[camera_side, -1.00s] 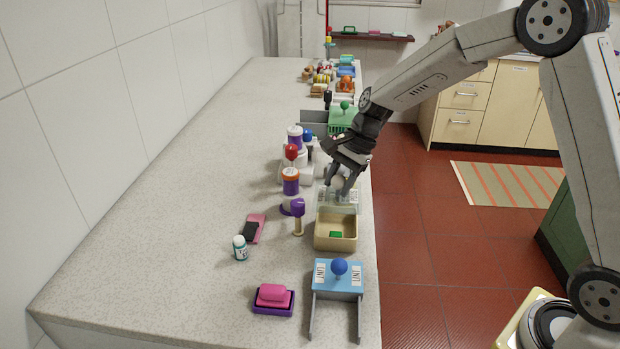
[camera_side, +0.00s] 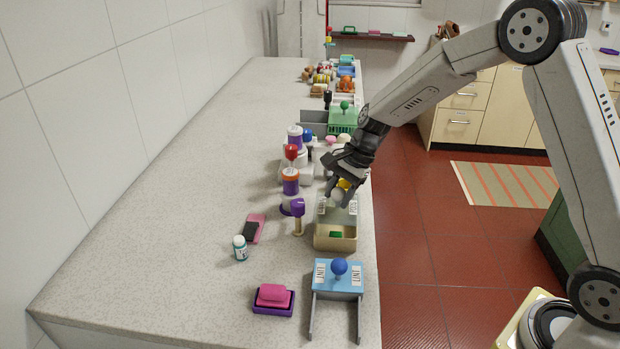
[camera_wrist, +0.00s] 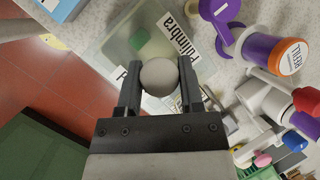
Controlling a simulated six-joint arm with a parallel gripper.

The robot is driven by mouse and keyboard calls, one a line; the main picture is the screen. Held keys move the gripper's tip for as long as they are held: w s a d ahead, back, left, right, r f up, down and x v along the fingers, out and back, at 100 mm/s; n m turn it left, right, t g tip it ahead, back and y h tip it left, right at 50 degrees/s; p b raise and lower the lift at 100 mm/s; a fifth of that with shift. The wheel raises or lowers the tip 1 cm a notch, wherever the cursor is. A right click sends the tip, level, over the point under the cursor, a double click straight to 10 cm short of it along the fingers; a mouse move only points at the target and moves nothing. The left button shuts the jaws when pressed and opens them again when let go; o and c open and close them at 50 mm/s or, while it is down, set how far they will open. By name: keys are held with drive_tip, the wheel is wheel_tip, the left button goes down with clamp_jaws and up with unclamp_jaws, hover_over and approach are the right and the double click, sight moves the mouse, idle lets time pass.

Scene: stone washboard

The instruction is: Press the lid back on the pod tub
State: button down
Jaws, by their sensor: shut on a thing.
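The pod tub (camera_side: 335,244) is a beige open box near the counter's right edge in the side view, with a green pod (camera_side: 336,235) inside. The lid (camera_side: 337,214) is a clear plate with white labels and a pale round knob. It overlaps the tub's far part in the side view; I cannot tell whether it touches the rim. My gripper (camera_side: 341,196) is shut on the lid's knob, which shows between the fingers in the wrist view (camera_wrist: 158,77). There the green pod (camera_wrist: 138,38) shows through the lid, and the lid's near edge is hidden by the fingers.
A purple-topped stand (camera_side: 298,215) and an orange-capped purple jar (camera_side: 290,186) stand close left of the tub. A blue block with a blue knob (camera_side: 339,272) lies in front. A green basket (camera_side: 343,118) is behind.

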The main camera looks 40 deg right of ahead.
sight(338, 206)
drive_tip(key=shift+f, duration=1.45)
drive_tip(key=shift+f, duration=0.2)
idle(1.2)
unclamp_jaws()
idle(0.4)
drive_tip(key=shift+r, duration=0.2)
drive_tip(key=shift+r, duration=3.3)
